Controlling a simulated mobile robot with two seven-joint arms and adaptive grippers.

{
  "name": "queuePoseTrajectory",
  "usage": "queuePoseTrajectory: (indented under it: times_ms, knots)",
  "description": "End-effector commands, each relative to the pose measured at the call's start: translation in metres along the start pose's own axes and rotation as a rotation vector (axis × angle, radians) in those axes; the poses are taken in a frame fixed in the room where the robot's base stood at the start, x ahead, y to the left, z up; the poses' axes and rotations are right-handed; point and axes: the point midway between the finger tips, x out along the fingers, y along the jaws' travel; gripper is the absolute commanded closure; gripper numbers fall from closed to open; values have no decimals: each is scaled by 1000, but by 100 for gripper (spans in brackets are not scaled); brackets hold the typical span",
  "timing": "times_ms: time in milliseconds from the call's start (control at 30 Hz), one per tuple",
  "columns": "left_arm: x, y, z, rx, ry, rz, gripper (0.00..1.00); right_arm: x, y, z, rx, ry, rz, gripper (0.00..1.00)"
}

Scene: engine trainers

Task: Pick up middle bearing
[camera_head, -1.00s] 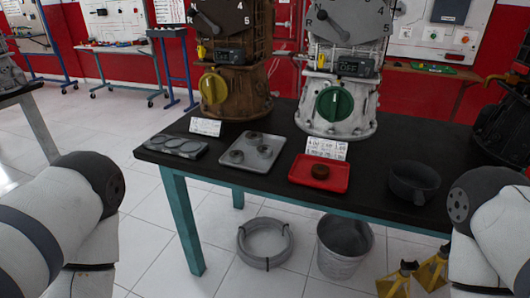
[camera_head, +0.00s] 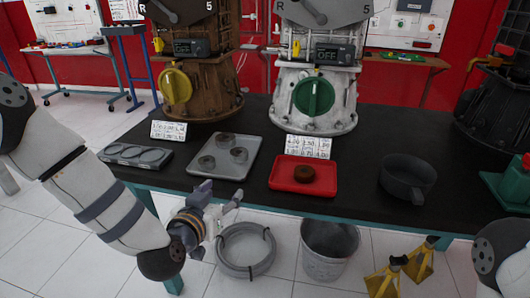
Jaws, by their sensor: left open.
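A grey tray (camera_head: 222,172) on the black table holds three grey ring-shaped bearings: one at the left (camera_head: 207,162), one at the back (camera_head: 225,141) and one at the right (camera_head: 239,155). I cannot tell for sure which counts as the middle bearing. My left gripper (camera_head: 222,194) is open and empty. It appears in front of the table's front edge, below the grey tray in the picture and apart from the bearings. My right gripper is out of view; only part of my right arm shows at the lower right.
A red tray (camera_head: 290,186) with a brown ring (camera_head: 304,174) lies right of the grey tray. A slotted holder (camera_head: 135,155) is to the left and a dark pan (camera_head: 407,180) to the right. Brown (camera_head: 192,95) and white (camera_head: 318,105) engine units stand behind small label cards.

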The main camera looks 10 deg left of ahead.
Motion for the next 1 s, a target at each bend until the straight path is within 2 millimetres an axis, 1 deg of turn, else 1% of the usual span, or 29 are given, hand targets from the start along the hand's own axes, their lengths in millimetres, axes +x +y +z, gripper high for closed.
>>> queuePoseTrajectory:
  times_ms: [33,100,167,300,400,533,700,800,1000]
  knots:
    - [7,-6,-17,4,53,-21,47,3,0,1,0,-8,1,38]
    - [12,-11,-35,10,102,-38,47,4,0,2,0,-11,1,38]
    - [21,-13,-40,13,116,-45,47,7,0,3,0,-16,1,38]
    - [54,-14,-41,12,112,-45,47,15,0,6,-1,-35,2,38]
    - [71,-15,-43,12,110,-43,47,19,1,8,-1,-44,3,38]
    - [86,-16,-46,12,110,-42,47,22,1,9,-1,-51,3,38]
    - [119,-20,-48,12,109,-42,47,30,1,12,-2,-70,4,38]
    - [129,-20,-50,13,107,-41,47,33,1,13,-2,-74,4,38]
    - [130,-19,-51,12,106,-39,47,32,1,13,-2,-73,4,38]
